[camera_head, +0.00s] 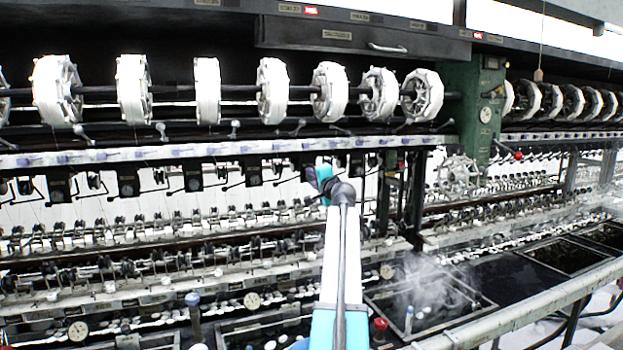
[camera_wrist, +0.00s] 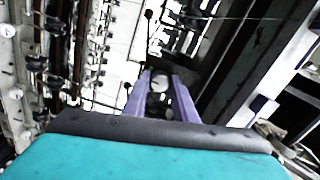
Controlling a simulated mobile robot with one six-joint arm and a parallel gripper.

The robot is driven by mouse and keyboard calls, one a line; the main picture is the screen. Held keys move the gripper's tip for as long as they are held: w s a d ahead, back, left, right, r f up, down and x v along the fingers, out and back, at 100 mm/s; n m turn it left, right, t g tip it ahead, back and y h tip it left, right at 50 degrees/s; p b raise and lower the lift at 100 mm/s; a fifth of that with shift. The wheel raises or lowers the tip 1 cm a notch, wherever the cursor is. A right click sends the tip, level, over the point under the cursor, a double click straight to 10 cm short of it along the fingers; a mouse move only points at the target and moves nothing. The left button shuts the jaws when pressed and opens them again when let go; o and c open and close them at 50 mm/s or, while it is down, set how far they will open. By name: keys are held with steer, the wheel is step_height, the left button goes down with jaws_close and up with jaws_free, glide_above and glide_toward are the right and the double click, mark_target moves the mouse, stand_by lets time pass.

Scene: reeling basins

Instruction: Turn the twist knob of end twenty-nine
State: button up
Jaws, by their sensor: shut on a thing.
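In the wrist view my gripper (camera_wrist: 160,78) has its two purple fingers on either side of a small round pale knob (camera_wrist: 158,85). The fingers are shut on this knob, which sits at a dark box. No number for the end is readable, so I cannot tell which end it is. In the head view my arm reaches up to the row of dark boxes under the pale rail, and its wrist (camera_head: 325,182) hides the fingers and the knob.
A pale rail (camera_head: 100,156) runs above several dark boxes (camera_head: 128,181). White reels (camera_head: 133,90) hang above it. Rows of small wheels and thin threads lie below. Steaming dark basins (camera_head: 425,298) and a pale pipe (camera_head: 520,312) are at the lower right. A green post (camera_head: 484,110) stands right.

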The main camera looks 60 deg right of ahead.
steer(key=o, duration=1)
steer(key=shift+o, duration=0.2)
steer(key=shift+s+a, duration=0.1)
steer(key=shift+a, duration=0.05)
steer(key=b+v, duration=0.4)
steer(key=v, duration=0.9)
steer(key=shift+a, duration=0.2)
steer(key=shift+s, duration=0.2)
